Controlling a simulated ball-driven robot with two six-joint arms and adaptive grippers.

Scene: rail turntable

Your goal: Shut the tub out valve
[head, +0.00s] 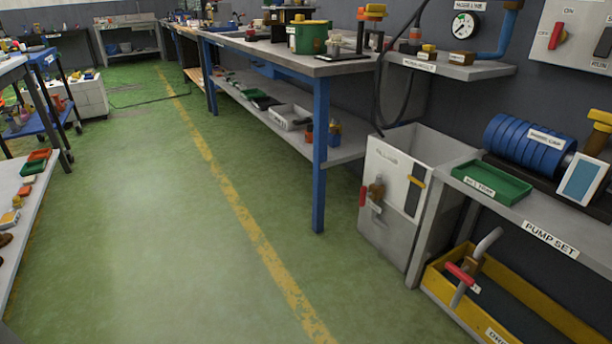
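A grey tub (397,227) stands on the floor right of centre, with a white panel on its front. A brass valve (376,188) with a red lever (362,196) sits on that front, low on the left side. The lever looks roughly upright; I cannot tell from here whether the valve is open or shut. A second valve with a red handle (460,274) on a grey bent pipe (488,242) stands in a yellow tray (436,283) at lower right. The valve labels are too small to read. Neither of my grippers is in view.
A bench labelled PUMP SET (550,240) holds a green tray (490,184) and a blue ribbed cylinder (520,143). A long blue-legged bench (320,150) stands left of the tub. The green floor (150,220) in the middle is clear. A shelf (25,215) edges the left.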

